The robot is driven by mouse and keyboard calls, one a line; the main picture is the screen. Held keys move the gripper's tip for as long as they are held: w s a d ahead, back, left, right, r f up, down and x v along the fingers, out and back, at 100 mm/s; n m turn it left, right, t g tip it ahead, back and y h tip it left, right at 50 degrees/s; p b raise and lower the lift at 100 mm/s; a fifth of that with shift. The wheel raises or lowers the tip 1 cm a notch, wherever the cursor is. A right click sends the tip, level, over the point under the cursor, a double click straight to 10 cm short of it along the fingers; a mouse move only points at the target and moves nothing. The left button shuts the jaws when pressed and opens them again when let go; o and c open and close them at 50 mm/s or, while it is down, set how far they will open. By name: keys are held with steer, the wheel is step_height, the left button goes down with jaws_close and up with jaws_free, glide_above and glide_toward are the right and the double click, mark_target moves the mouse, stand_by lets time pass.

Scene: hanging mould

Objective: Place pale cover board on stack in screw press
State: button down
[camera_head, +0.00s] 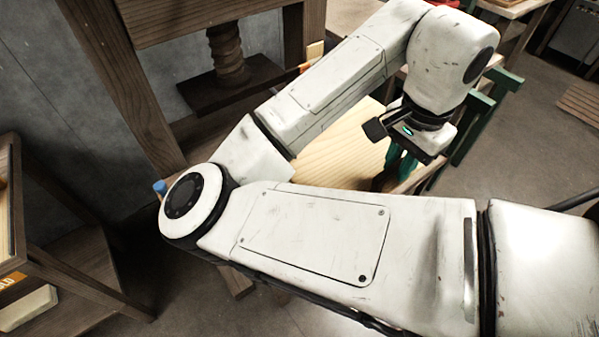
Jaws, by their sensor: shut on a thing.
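The pale cover board (338,150), light wood with visible grain, shows in the gap between my arm links, in front of the press. My gripper (396,174) points down at the board's right edge and is shut on it. My arm hides much of the board, and the fingertips are partly dark and hard to make out. The screw press (140,85) stands at the upper left, with dark wooden posts, a thick wooden screw (228,55) and a dark platen (225,90) under it. The stack in the press is hidden behind my arm.
A dark wooden rack (60,255) with a pale block (28,308) stands at the lower left. Open grey floor (530,150) is at the right. A grey wall is behind the press.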

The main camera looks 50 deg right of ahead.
mark_target(355, 161)
steer(key=w+f, duration=0.1)
steer(key=w, duration=0.1)
steer(key=w+f+b, duration=0.1)
steer(key=w, duration=0.2)
steer(key=w+f, duration=0.1)
steer(key=w, duration=0.1)
steer(key=shift+w+a+f+b, duration=0.2)
steer(key=shift+w+f+b, duration=0.1)
steer(key=shift+w+f, duration=0.1)
steer(key=w+f, duration=0.3)
steer(key=w+f+b, duration=0.1)
steer(key=shift+w+a+f, duration=0.25)
steer(key=shift+w+f, duration=0.05)
steer(key=f, duration=0.2)
steer(key=w+f, duration=0.1)
steer(key=f, duration=0.1)
steer(key=shift+w+f, duration=0.15)
steer(key=shift+f, duration=0.2)
steer(key=c, duration=1)
jaws_free()
steer(key=shift+c, duration=0.2)
steer(key=shift+r, duration=0.1)
steer(key=r, duration=0.6)
steer(key=r+p, duration=0.1)
steer(key=r, duration=0.5)
steer(key=shift+s, duration=0.2)
